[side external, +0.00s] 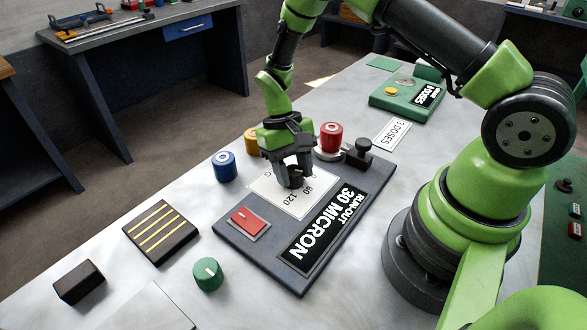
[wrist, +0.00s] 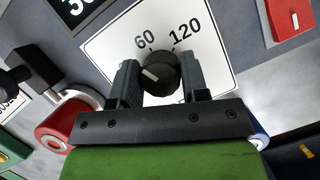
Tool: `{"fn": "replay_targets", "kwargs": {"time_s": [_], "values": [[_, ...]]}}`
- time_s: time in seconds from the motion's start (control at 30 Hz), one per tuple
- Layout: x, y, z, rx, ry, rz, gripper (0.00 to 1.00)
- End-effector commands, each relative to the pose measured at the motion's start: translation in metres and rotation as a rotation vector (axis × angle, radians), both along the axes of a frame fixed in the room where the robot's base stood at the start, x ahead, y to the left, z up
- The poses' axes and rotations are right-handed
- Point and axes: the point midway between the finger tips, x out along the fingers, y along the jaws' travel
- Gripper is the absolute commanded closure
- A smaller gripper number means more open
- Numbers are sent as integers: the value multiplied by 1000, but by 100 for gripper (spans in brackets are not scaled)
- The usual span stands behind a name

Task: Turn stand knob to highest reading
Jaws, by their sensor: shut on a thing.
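The stand knob (wrist: 162,77) is a black round knob on a white dial plate (wrist: 222,40) printed with 60 and 120. Its white pointer mark faces upper left in the wrist view, left of the 60; other dial figures are hidden. My gripper (wrist: 160,80) is shut on the knob, one finger on each side. In the side view my gripper (side external: 293,172) reaches down over the knob and hides most of it. The plate lies on a dark grey panel (side external: 360,200) labelled "RUN-OUT 30 MICRON".
A red switch (side external: 245,218) sits on the panel. A green knob (side external: 208,273), striped block (side external: 160,232) and black block (side external: 79,283) lie left.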

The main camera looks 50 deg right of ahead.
Motion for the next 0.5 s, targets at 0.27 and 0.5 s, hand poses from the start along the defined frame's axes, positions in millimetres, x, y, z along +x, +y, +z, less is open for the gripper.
{"fn": "replay_targets", "kwargs": {"time_s": [0.27,0.5], "values": [[1,-1,1,-2,-5,-223,82],[1,-1,1,-1,-5,-349,82]]}}
